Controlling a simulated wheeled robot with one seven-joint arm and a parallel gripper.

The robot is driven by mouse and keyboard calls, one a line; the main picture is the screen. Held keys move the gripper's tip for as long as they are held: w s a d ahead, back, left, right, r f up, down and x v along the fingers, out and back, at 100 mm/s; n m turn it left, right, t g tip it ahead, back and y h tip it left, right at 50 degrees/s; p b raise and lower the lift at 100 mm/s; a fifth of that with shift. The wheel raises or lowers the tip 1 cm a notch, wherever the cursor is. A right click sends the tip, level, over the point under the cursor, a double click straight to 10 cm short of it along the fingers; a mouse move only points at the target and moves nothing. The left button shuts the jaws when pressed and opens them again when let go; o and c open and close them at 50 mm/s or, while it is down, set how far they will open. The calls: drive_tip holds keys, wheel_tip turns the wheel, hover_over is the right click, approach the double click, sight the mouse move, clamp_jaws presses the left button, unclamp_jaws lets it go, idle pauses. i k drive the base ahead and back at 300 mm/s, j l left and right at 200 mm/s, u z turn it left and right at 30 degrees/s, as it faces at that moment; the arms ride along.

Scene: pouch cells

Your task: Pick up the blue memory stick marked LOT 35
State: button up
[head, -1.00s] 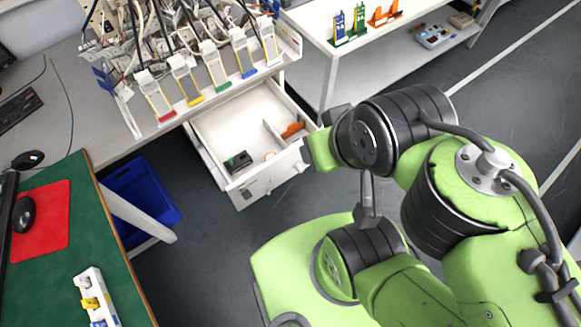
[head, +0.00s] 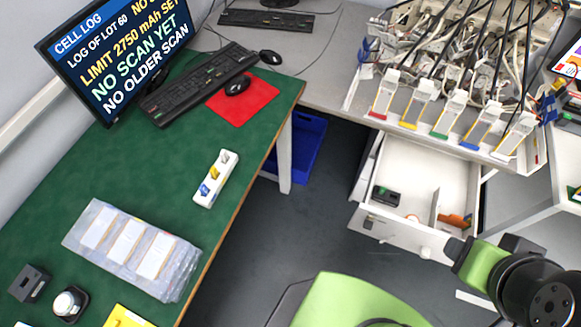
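A white holder (head: 228,164) lies on the green mat near the desk's right edge in the head view. A small blue piece (head: 205,190) sits at its near end and a yellow piece (head: 214,172) at its middle. The blue piece may be the memory stick, but no LOT 35 marking can be read at this size. Part of my arm shows at the lower right, well apart from the holder. My gripper's fingertips are not visible, so its state does not show.
On the green desk (head: 120,165) are a monitor (head: 107,58), keyboard (head: 200,84), red mouse pad (head: 262,97) and clear tray with white pouches (head: 180,283). An open drawer (head: 430,160) juts out under the bench at right. Dark floor lies between them.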

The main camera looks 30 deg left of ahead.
sight(202, 188)
drive_tip(key=u, duration=0.45)
drive_tip(key=i+l+u, duration=0.1)
drive_tip(key=u, duration=0.4)
drive_tip(key=l+u, duration=0.2)
drive_tip(key=u, duration=0.25)
drive_tip(key=l+u, duration=0.1)
drive_tip(key=u, duration=0.35)
drive_tip(key=l+u, duration=0.15)
drive_tip(key=u, duration=0.3)
drive_tip(key=l+u, duration=0.15)
drive_tip(key=u, duration=0.35)
